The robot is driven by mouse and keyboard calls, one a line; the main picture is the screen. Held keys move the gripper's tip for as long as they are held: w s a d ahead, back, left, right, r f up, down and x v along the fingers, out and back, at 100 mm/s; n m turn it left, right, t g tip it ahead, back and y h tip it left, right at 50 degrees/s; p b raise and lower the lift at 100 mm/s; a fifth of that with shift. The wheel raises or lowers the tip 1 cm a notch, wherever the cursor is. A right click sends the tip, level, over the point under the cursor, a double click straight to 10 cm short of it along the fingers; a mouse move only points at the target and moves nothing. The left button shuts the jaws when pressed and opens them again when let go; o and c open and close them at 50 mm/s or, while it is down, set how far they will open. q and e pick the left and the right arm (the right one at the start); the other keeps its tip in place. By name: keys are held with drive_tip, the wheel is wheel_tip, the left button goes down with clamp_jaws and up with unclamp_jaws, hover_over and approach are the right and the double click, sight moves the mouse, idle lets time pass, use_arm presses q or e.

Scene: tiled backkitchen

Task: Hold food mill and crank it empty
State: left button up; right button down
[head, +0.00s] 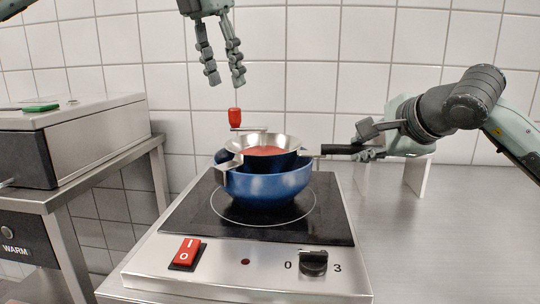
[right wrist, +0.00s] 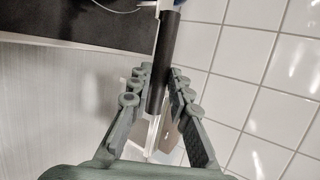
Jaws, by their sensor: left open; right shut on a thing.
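The food mill (head: 238,145) is a steel bowl with red contents (head: 265,150), sitting on a blue bowl (head: 268,186) on the hot plate. Its crank has an upright red knob (head: 234,117) at the back left of the rim. Its black handle (head: 342,149) points right. My right gripper (head: 366,150) is shut on that handle; in the right wrist view the handle (right wrist: 164,60) runs between the fingers (right wrist: 157,92). My left gripper (head: 225,82) is open and empty, pointing down above the crank knob, apart from it.
The hot plate (head: 176,216) has a red switch (head: 187,252) and a black dial (head: 313,262) in front. A steel appliance with a green item (head: 40,107) stands on the left table. A white bracket (head: 418,176) stands behind right. The steel counter (head: 420,245) is clear at right.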

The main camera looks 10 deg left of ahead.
sight(234, 108)
use_arm(q)
drive_tip(key=shift+x, duration=3.3)
clamp_jaws()
drive_tip(key=shift+r, duration=0.1)
